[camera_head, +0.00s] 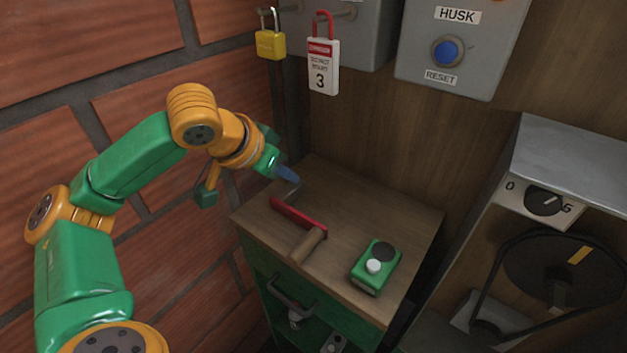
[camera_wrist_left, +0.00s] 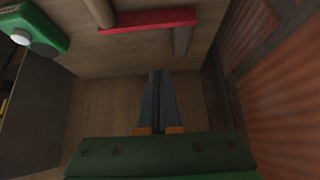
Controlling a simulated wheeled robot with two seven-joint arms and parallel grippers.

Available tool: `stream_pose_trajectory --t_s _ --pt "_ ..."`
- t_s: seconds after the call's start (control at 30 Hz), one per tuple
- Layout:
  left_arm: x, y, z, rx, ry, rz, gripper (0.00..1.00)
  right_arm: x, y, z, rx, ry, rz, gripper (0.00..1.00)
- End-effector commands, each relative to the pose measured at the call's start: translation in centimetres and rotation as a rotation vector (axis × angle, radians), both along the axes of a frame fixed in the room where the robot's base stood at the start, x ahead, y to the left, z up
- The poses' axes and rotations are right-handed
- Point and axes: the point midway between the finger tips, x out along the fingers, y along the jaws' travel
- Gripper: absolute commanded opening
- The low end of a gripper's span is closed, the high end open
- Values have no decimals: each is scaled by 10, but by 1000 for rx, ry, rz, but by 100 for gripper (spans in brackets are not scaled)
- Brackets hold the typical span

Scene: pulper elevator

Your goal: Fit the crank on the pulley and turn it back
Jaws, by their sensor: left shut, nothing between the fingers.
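The crank (camera_head: 297,216) lies on the wooden top of a small cabinet. It has a red arm, a wooden handle and a grey shaft end; it also shows at the top of the left wrist view (camera_wrist_left: 150,21). The pulley (camera_head: 570,268) is a dark disc with a yellow mark and a belt, at the right, with nothing fitted on it. My left gripper (camera_head: 288,174) is above the back left of the cabinet top, close to the crank's shaft end. Its fingers (camera_wrist_left: 155,78) are together and empty. My right gripper is out of view.
A green box with a white button (camera_head: 378,266) sits on the cabinet top (camera_head: 405,218). A dial panel (camera_head: 540,200) is above the pulley. Padlocks (camera_head: 270,44) and a RESET box (camera_head: 450,50) hang behind. A brick wall bounds the left.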

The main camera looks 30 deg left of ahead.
Motion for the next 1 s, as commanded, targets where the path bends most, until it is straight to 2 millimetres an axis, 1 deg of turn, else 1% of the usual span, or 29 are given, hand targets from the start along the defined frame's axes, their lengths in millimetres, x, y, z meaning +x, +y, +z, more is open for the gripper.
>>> stream_pose_trajectory --t_s 0.07,0.17,0.3,0.53,0.6,0.7,0.83,1.0 --pt "3 0 -4 -4 0 2 0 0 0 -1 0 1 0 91" --pt "13 -1 -18 -3 2 0 0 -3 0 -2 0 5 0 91" --pt "32 -3 -42 -3 3 0 0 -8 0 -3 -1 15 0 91" --pt "62 -6 -82 -2 3 0 0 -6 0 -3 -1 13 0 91" --pt "45 -2 -78 6 -2 1 0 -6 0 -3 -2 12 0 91" --pt "32 -1 -78 6 -2 0 0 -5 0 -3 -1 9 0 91" --pt "22 -1 -78 3 -1 0 0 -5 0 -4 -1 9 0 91" --pt "20 -2 -78 0 -1 -1 0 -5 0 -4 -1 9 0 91"
